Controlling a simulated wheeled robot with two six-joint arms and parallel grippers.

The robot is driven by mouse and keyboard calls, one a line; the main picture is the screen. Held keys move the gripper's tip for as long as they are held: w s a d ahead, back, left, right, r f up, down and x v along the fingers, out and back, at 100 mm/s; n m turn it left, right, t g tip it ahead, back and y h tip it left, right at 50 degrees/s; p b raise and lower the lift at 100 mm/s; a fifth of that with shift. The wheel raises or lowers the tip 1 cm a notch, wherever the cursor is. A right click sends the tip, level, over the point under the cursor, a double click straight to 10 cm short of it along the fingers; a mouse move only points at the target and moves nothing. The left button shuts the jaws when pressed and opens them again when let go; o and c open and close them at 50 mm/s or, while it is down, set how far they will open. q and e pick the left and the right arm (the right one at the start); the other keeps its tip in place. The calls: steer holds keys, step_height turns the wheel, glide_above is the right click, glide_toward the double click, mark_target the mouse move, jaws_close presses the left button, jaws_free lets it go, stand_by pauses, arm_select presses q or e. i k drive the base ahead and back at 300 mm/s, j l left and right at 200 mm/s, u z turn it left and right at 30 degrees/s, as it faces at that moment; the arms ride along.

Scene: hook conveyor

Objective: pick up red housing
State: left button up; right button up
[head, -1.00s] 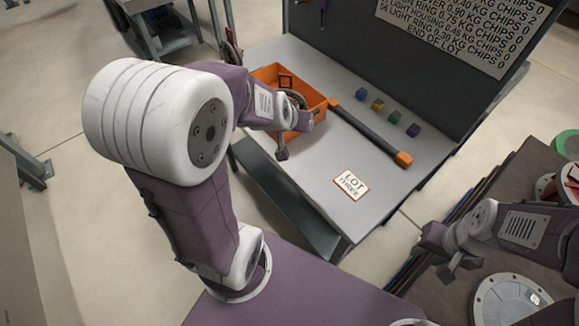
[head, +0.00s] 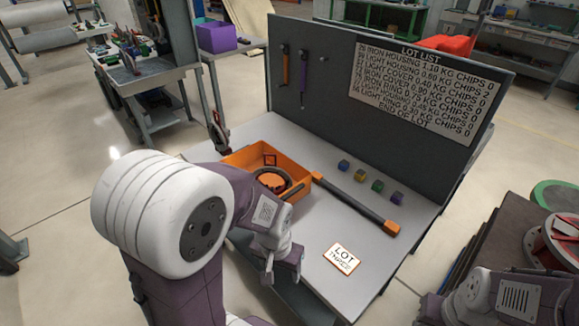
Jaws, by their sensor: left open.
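A red round part with a pale rim, which may be the red housing (head: 569,236), sits at the right edge, partly cut off by the frame. My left gripper (head: 284,274) is open and empty, pointing down at the near edge of the grey table (head: 330,218), in front of the orange tray (head: 240,157). It is far from the red part. My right gripper (head: 432,308) is low at the bottom right, partly cut off; its jaw state is unclear.
The tray holds an orange round part (head: 270,177), a dark ring and a small red square frame. A dark bar with orange ends (head: 350,201), several small cubes (head: 361,178) and a lot card (head: 342,258) lie on the table. A grey board (head: 325,110) stands behind.

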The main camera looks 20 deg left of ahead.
mark_target(221, 132)
steer(key=u, duration=1.45)
steer(key=i+j+z, duration=0.15)
steer(key=j, duration=0.2)
steer(key=i+j+z, duration=0.15)
steer(key=j, duration=0.25)
steer(key=i+j+z, duration=0.2)
steer(key=j, duration=0.2)
steer(key=i+j+z, duration=0.15)
steer(key=j, duration=0.25)
steer(key=i+j+z, duration=0.35)
steer(key=j, duration=0.4)
steer(key=i+j+z, duration=0.15)
steer(key=j, duration=0.25)
steer(key=i+j+z, duration=0.2)
steer(key=j, duration=0.25)
steer(key=i+j+z, duration=0.15)
steer(key=j, duration=0.35)
steer(key=i+j+z, duration=0.15)
steer(key=j, duration=0.3)
steer(key=j+z, duration=0.2)
steer(key=j, duration=0.3)
steer(key=i, duration=0.05)
